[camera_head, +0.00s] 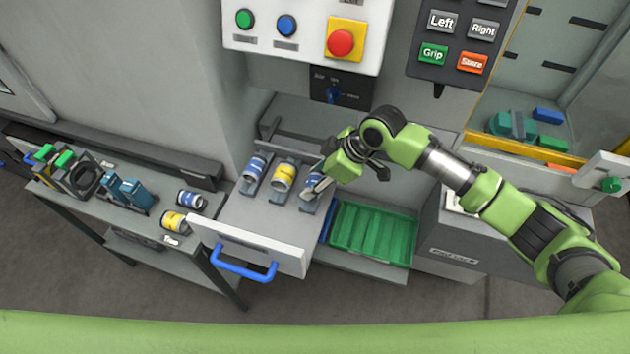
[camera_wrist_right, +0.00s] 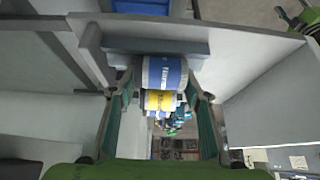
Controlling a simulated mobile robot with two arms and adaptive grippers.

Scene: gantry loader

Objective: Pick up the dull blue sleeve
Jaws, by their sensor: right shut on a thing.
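The open drawer (camera_head: 240,210) holds a row of three sleeves in grey cradles: a blue-and-white one (camera_head: 255,167) at left, a yellow one (camera_head: 285,175) in the middle and another blue one (camera_head: 316,176) at right. My right gripper (camera_head: 318,188) is at the right-hand blue sleeve and partly covers it. In the right wrist view this blue sleeve (camera_wrist_right: 164,73) sits between the two fingers, and my right gripper (camera_wrist_right: 160,105) is shut on it. The yellow sleeve (camera_wrist_right: 160,100) shows behind it. I cannot tell whether it is clear of its cradle. My left gripper is not in view.
A side table (camera_head: 130,225) at left carries another blue sleeve (camera_head: 191,199), a yellow sleeve (camera_head: 174,222) and teal blocks (camera_head: 130,190). A green tray (camera_head: 372,233) lies right of the drawer. The control panel (camera_head: 300,30) stands behind; the drawer's blue handle (camera_head: 244,270) faces front.

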